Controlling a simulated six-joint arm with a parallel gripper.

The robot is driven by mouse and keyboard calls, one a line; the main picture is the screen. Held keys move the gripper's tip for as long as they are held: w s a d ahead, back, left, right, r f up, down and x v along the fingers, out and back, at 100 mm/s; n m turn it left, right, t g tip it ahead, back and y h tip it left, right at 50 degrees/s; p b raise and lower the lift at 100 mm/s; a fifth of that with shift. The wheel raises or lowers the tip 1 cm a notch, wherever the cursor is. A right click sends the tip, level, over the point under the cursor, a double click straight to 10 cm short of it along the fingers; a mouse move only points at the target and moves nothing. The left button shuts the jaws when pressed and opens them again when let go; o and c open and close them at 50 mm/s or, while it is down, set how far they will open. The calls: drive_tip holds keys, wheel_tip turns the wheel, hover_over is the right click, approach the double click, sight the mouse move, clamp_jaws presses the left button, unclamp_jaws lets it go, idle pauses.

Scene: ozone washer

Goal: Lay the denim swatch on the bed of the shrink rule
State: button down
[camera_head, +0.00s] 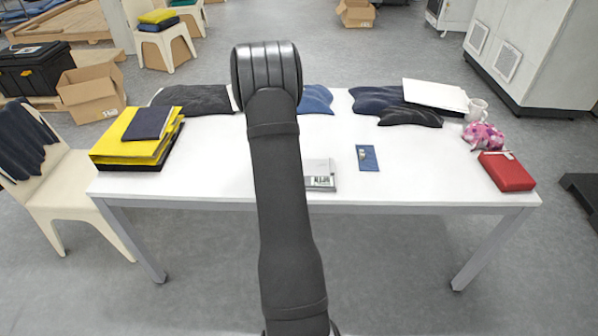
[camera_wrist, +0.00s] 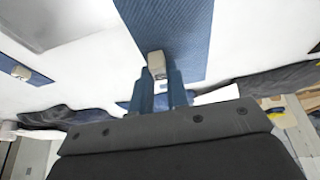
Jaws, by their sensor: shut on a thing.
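The denim swatch (camera_wrist: 178,32) is a dark blue ribbed rectangle in the wrist view. It extends from my gripper (camera_wrist: 161,84) to the top edge of the picture. My gripper is shut on it at a small pale grey block, between two blue fingers. Its height above the table cannot be told. A grey flat plate, seemingly the shrink rule (camera_wrist: 65,22), lies at the upper left, apart from the swatch in the picture. In the head view the shrink rule (camera_head: 321,172), with a green-lettered label, shows beside my arm, which hides its left part, my gripper and the swatch.
A blue card (camera_head: 367,158) lies right of the rule on the white table (camera_head: 420,165). Dark folded cloths (camera_head: 380,100) line the back.

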drive_tip(key=shift+d, duration=0.1)
drive_tip(key=s+d+r+n+g+y, duration=0.1)
drive_tip(key=d+n+g+y, duration=0.3)
drive_tip(key=d+n, duration=0.9)
drive_tip(key=n, duration=0.5)
drive_tip(key=shift+s+d+r+y, duration=0.15)
drive_tip(key=shift+r+y, duration=0.15)
drive_tip(key=shift+f, duration=0.15)
drive_tip(key=shift+f, duration=5.25)
